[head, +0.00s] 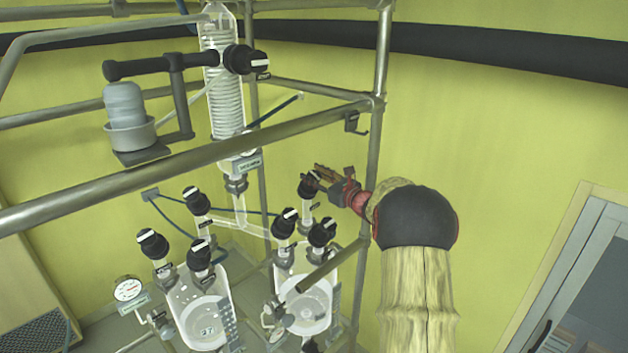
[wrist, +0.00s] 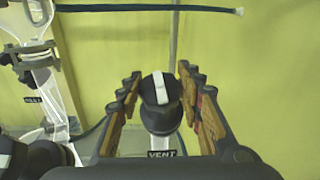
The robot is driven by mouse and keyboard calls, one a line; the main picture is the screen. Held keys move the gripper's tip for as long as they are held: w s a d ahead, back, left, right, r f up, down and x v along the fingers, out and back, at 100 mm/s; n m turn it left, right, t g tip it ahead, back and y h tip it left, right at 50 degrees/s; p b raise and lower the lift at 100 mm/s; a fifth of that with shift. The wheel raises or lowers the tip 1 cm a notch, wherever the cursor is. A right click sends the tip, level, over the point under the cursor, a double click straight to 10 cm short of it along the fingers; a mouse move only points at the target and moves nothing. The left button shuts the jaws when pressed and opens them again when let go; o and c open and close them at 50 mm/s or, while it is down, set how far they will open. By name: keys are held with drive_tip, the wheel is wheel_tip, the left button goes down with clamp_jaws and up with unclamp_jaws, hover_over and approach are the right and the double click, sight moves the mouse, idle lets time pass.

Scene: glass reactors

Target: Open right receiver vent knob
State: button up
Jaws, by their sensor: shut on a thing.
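The right receiver vent knob (wrist: 161,91) is black with a white bar on top. In the wrist view it sits between my gripper's wooden-looking fingers, above a "VENT" label (wrist: 161,154). The white bar points nearly straight up in that view, tilted slightly. In the head view the knob (head: 307,188) tops the back neck of the right glass receiver (head: 306,308). My gripper (head: 322,178) reaches it from the right and is shut on it. The fingers partly hide the knob there.
Other black knobs (head: 285,221) (head: 322,232) stand close on the right receiver. The left receiver (head: 200,310) carries several more. A metal frame post (head: 375,150) stands near my arm, and a rail (head: 200,158) crosses in front. A condenser (head: 222,90) rises behind.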

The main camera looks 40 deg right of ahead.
drive_tip(key=shift+n+y, duration=1.3)
drive_tip(key=o, duration=1.1)
drive_tip(key=shift+o, duration=0.4)
drive_tip(key=s+d, duration=0.1)
drive_tip(key=s, duration=1.1)
drive_tip(key=shift+d, duration=0.4)
